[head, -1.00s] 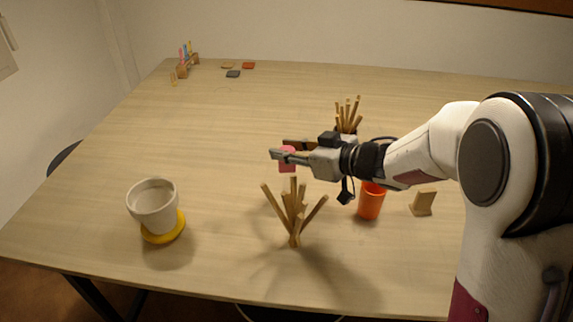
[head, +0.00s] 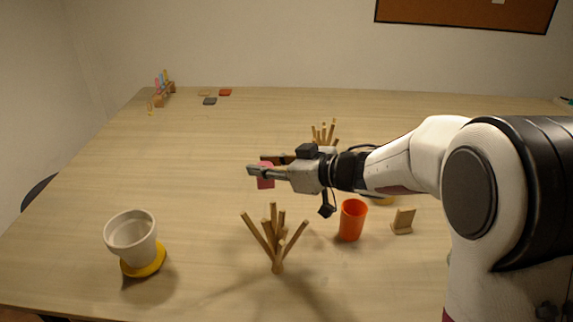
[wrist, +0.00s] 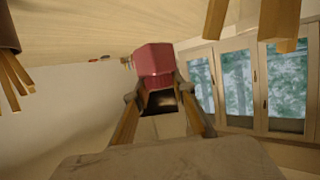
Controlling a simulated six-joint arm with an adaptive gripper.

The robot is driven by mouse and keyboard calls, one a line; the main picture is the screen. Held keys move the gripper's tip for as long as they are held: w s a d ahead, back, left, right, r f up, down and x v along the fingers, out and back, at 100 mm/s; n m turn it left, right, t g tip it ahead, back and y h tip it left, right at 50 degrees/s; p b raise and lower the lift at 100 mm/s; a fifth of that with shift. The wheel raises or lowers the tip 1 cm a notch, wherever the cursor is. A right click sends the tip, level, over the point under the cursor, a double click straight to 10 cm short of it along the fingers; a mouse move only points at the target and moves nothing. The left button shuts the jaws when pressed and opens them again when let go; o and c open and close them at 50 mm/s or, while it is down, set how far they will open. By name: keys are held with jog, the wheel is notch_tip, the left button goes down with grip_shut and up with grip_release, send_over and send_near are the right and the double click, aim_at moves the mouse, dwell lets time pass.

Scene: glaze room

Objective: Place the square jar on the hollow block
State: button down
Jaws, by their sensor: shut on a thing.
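The square jar (head: 265,177) is a small pinkish-red piece, held off the table above the middle. In the wrist view the jar (wrist: 154,62) sits between the fingertips, its squarish body facing the camera. My gripper (head: 257,171) is shut on it; its two fingers (wrist: 157,93) press its sides. A dark brown block-like piece (head: 277,159) shows just behind my gripper, mostly hidden by it. It may be the hollow block, but I cannot tell whether it has an opening.
A wooden peg stand (head: 276,255) rises in front of my gripper; another piece with sticks (head: 325,132) stands behind it. An orange cup (head: 353,220) and small wooden stand (head: 403,221) are right. A white pot (head: 131,238) on a yellow disc (head: 146,265) is front left. The left middle is clear.

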jog(key=w+d+m+t+h, duration=0.2)
jog(key=w+d, duration=0.2)
jog(key=d, duration=0.9)
jog(key=w+d+m+t+h, duration=0.2)
jog(key=w+d+m, duration=0.1)
jog(key=d, duration=1)
jog(key=d+r+m+t+h, duration=0.1)
jog(key=d+m+h, duration=0.5)
jog(key=d, duration=2.3)
jog(key=shift+s+d+r+t+h, duration=0.25)
jog(key=shift+r+t+h, duration=0.1)
jog(key=shift+t+h, duration=0.35)
jog(key=shift+f, duration=3.15)
jog(key=shift+f, duration=1.9)
jog(key=shift+f, duration=0.15)
